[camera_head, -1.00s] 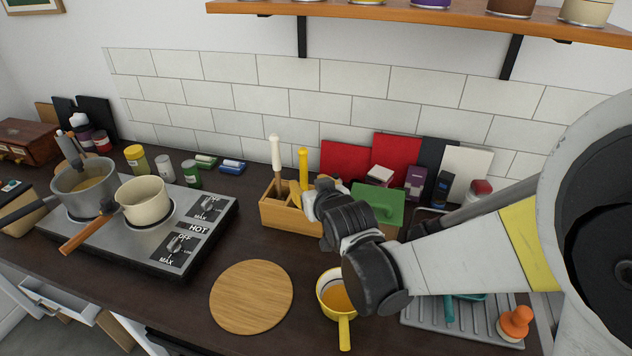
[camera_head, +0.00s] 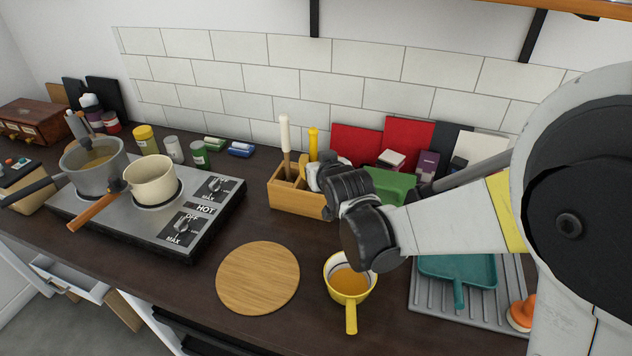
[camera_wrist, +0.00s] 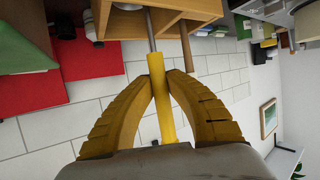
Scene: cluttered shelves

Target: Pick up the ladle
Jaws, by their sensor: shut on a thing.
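A yellow-handled utensil, taken as the ladle (camera_head: 313,145), stands upright in the wooden utensil box (camera_head: 297,204). Its lower end is hidden inside the box, so I cannot see a bowl. In the wrist view, its yellow handle (camera_wrist: 158,110) and thin metal shaft (camera_wrist: 150,30) show. My gripper (camera_head: 306,170) reaches in from the right, at the handle just above the box. In the wrist view, the yellow fingers of my gripper (camera_wrist: 164,82) close on the handle from both sides.
A white-handled utensil (camera_head: 285,140) stands beside it in the same box. A yellow pan (camera_head: 351,290) and a round wooden board (camera_head: 258,278) lie in front. A hot plate (camera_head: 212,202) with two pots is at left. A shelf (camera_head: 590,8) hangs above right.

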